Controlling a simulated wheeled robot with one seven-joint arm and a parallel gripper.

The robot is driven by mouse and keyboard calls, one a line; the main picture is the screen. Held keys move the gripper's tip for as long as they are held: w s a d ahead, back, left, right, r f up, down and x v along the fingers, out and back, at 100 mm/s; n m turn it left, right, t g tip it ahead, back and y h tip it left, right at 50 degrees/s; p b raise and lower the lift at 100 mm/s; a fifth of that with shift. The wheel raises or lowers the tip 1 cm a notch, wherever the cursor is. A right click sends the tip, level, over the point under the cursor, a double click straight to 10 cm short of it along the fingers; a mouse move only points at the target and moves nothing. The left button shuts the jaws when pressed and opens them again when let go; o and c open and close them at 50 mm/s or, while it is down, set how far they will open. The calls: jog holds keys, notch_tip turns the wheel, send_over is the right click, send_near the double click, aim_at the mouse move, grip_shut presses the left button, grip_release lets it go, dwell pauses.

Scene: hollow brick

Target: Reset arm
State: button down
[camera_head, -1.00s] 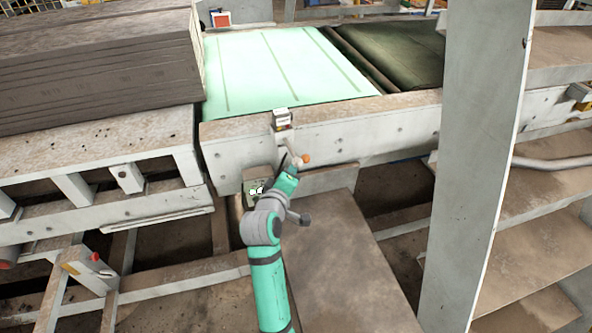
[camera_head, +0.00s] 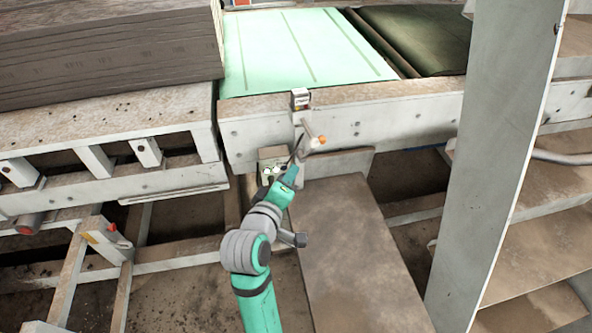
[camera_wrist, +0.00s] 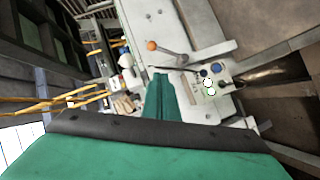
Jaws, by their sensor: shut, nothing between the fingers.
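My teal and grey arm reaches up from the bottom of the head view. My gripper (camera_head: 297,154) is at its far end, in front of the conveyor's white side beam, and looks small there. In the wrist view my gripper (camera_wrist: 160,82) shows as teal fingers closed together with nothing between them. A lever with an orange knob (camera_head: 322,139) is just right of the gripper tip in the head view; the orange knob (camera_wrist: 151,46) shows above the fingertips in the wrist view. I cannot tell whether the gripper touches the lever.
A control box (camera_head: 273,170) with lit buttons is close behind the gripper; it also shows in the wrist view (camera_wrist: 212,78). A pale green conveyor (camera_head: 300,50) lies beyond the beam. Stacked grey boards (camera_head: 110,55) are at left. A tall white post (camera_head: 505,150) stands at right.

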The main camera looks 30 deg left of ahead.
jog(key=shift+w+d, duration=0.1)
jog(key=shift+d, duration=0.1)
dwell(0.3)
jog(key=s+d+f+m, duration=0.4)
jog(key=s+d+f, duration=0.1)
jog(key=d+f, duration=0.3)
jog(key=s+d+f+m, duration=0.3)
jog(key=s+d+f, duration=0.2)
jog(key=d+f, duration=0.3)
jog(key=s+d+m+h, duration=0.2)
jog(key=s+d+m, duration=0.2)
jog(key=s, duration=0.5)
jog(key=s+d+m+t+h, duration=0.1)
jog(key=s+d+m, duration=0.4)
jog(key=s+d, duration=0.4)
jog(key=shift+s+f+h, duration=0.25)
jog(key=shift+s+h, duration=0.15)
jog(key=shift+s, duration=0.4)
